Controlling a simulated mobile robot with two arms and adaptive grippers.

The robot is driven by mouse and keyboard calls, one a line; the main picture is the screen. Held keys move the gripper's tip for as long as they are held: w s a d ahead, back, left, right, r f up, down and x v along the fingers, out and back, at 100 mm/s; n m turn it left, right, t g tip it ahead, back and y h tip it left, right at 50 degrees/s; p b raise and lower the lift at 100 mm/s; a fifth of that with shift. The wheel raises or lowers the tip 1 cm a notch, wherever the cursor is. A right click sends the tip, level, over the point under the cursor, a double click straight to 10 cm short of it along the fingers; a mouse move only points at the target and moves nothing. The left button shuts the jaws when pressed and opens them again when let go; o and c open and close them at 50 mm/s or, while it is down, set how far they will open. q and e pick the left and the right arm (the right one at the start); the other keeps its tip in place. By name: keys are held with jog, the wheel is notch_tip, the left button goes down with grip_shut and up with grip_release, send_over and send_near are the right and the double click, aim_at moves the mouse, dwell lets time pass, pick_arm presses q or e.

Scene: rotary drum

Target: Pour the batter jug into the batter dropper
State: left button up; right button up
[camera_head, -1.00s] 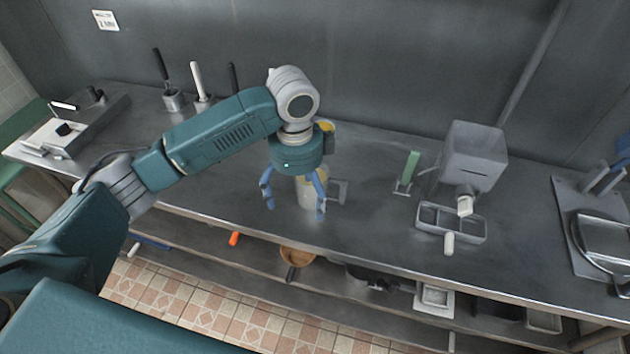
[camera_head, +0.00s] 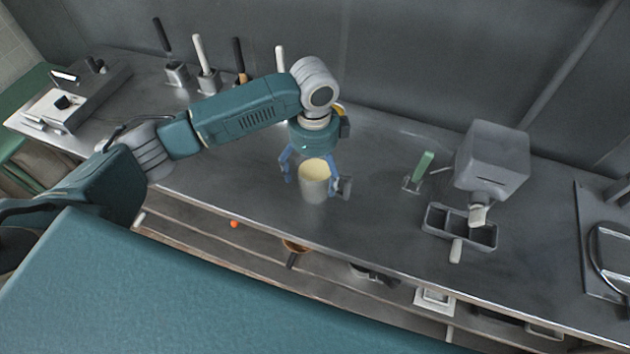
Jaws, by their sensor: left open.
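The batter jug (camera_head: 314,187) is a pale grey cylinder standing upright on the steel counter, with cream-yellow batter at its open top and a dark handle (camera_head: 345,187) on its right. My left gripper (camera_head: 311,184) points down over the jug, its blue fingers open on either side of the upper part. I see no clear grip, and contact is hard to tell. A grey box-shaped machine (camera_head: 492,160) with a pale spout stands to the right and looks like the batter dropper. My right gripper is out of view.
A grey divided tray (camera_head: 460,228) sits below the machine's spout. A green-handled tool (camera_head: 423,166) stands between jug and machine. Several utensils in holders (camera_head: 208,80) line the back left. A round-plated appliance (camera_head: 610,250) is at the far right.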

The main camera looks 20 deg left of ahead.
pick_arm(q)
jog(key=f+p, duration=0.1)
jog(key=f, duration=0.3)
jog(key=shift+w+p, duration=0.2)
jog(key=shift+p, duration=0.15)
jog(key=shift+f, duration=0.45)
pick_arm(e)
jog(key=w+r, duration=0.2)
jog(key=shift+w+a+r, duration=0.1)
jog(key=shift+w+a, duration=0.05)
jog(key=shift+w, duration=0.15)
pick_arm(q)
jog(key=c, duration=2)
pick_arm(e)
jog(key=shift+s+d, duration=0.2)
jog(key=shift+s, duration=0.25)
